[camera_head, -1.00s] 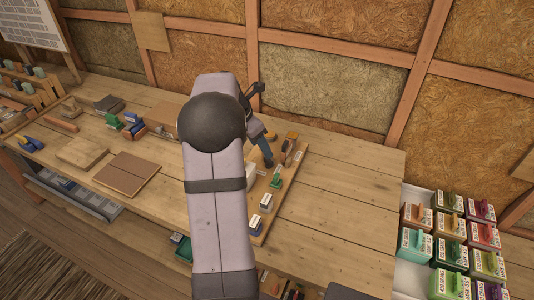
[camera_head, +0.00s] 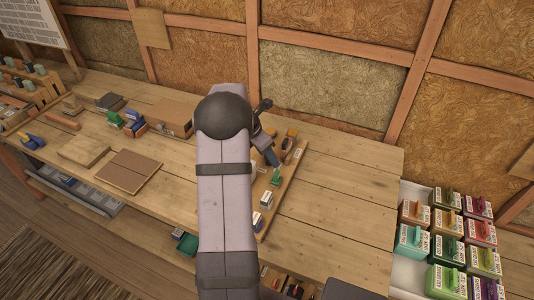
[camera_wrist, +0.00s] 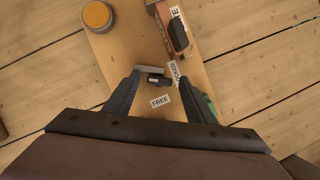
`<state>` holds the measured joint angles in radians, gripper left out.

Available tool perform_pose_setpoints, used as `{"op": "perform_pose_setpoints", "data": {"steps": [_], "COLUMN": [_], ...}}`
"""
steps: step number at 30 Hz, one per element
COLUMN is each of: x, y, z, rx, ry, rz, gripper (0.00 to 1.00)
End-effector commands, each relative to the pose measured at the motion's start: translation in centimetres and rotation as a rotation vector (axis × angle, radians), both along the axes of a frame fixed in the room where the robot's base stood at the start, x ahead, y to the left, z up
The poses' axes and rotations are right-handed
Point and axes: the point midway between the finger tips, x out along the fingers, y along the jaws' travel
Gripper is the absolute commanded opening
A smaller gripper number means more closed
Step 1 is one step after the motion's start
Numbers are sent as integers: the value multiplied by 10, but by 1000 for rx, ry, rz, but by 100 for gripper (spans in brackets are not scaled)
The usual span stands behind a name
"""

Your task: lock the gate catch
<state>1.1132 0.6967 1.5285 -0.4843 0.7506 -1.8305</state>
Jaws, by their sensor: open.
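In the wrist view a small catch with a grey metal bar and a black part (camera_wrist: 158,81) sits on a wooden board (camera_wrist: 118,52). A white FREE label (camera_wrist: 160,101) lies just below it, and a second label, hard to read, lies at its upper right. My gripper (camera_wrist: 158,76) is open, with its two fingers on either side of the catch. I cannot tell whether they touch it. In the head view my gripper (camera_head: 274,158) is over the board (camera_head: 284,190), and my arm hides part of it.
An orange-topped round knob (camera_wrist: 97,15) and an orange-brown block with a dark handle (camera_wrist: 176,32) stand on the board. A green part (camera_wrist: 208,103) is by the right finger. The bench right of the board (camera_head: 335,190) is clear.

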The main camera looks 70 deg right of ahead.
Motion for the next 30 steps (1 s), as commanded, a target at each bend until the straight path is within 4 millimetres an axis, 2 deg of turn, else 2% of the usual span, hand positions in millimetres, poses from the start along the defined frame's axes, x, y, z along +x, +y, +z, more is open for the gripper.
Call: {"op": "perform_pose_setpoints", "data": {"steps": [6,7,9,12,22,30], "x": [0,0,0,0,0,1], "y": [0,0,0,0,0,-1], "z": [0,0,0,0,1,2], "rx": [-1,-1,0,0,0,1], "ry": [0,0,0,0,1,3], "rz": [-1,-1,-1,-1,-29,-163], "gripper": [50,45,28,9,9,9]}}
